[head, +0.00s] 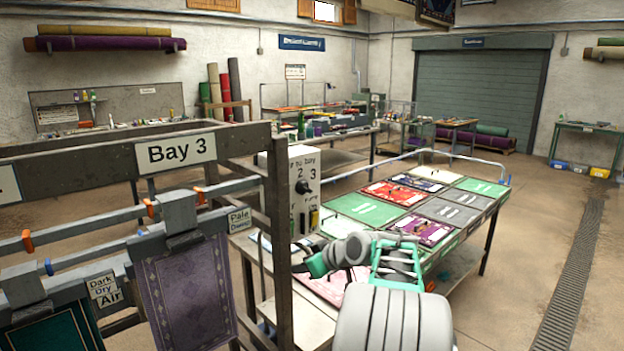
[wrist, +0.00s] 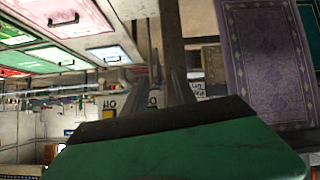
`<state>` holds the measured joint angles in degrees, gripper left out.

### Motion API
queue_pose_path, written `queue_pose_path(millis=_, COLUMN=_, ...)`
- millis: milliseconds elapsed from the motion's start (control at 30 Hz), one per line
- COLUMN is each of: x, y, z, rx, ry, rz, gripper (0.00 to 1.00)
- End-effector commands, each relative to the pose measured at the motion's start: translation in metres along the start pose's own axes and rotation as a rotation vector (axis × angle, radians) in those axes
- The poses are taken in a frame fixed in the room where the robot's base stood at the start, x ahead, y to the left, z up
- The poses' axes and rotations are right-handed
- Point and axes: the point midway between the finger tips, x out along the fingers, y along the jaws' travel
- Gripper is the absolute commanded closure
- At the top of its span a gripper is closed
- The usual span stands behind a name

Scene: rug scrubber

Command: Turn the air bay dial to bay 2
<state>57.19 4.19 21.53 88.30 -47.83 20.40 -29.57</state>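The air bay dial (head: 303,187) is a small black knob on a pale control box (head: 296,212) mounted beside a dark post. The numbers 2 and 3 show above it, and I cannot tell which one it points at. My gripper (head: 302,268) is below the box and beside the post, apart from the dial. In the wrist view its green body fills the bottom and the grey fingers (wrist: 172,82) point up toward a white panel marked Off. The fingers overlap the post there, so the gap between them is unclear. The dial does not show clearly in the wrist view.
A Bay 3 sign (head: 175,152) hangs on the dark rack frame at left. A purple rug (head: 188,290) and a dark teal rug (head: 55,315) hang under it. A table of coloured panels (head: 465,212) stands behind my arm.

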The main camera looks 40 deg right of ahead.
Motion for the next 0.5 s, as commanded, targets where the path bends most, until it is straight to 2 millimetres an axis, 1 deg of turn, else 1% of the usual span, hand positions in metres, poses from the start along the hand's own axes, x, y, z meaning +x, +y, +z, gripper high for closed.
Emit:
queue_pose_path(millis=33, x=-0.022, y=0.046, z=-0.01, rx=-0.066, ry=0.09, rz=0.047, gripper=0.67)
queue_pose_path(millis=67, x=-0.036, y=0.065, z=-0.025, rx=-0.165, ry=0.175, rz=0.078, gripper=0.67)
queue_pose_path(millis=100, x=-0.052, y=0.079, z=-0.047, rx=-0.297, ry=0.273, rz=0.116, gripper=0.67)
queue_pose_path(millis=200, x=-0.086, y=0.094, z=-0.086, rx=-0.544, ry=0.444, rz=0.21, gripper=0.67)
queue_pose_path(millis=300, x=-0.109, y=0.098, z=-0.107, rx=-0.677, ry=0.534, rz=0.274, gripper=0.67)
queue_pose_path(millis=367, x=-0.112, y=0.099, z=-0.114, rx=-0.709, ry=0.554, rz=0.289, gripper=0.67)
queue_pose_path(millis=400, x=-0.111, y=0.099, z=-0.117, rx=-0.716, ry=0.559, rz=0.293, gripper=0.67)
queue_pose_path(millis=500, x=-0.098, y=0.099, z=-0.129, rx=-0.717, ry=0.559, rz=0.29, gripper=0.67)
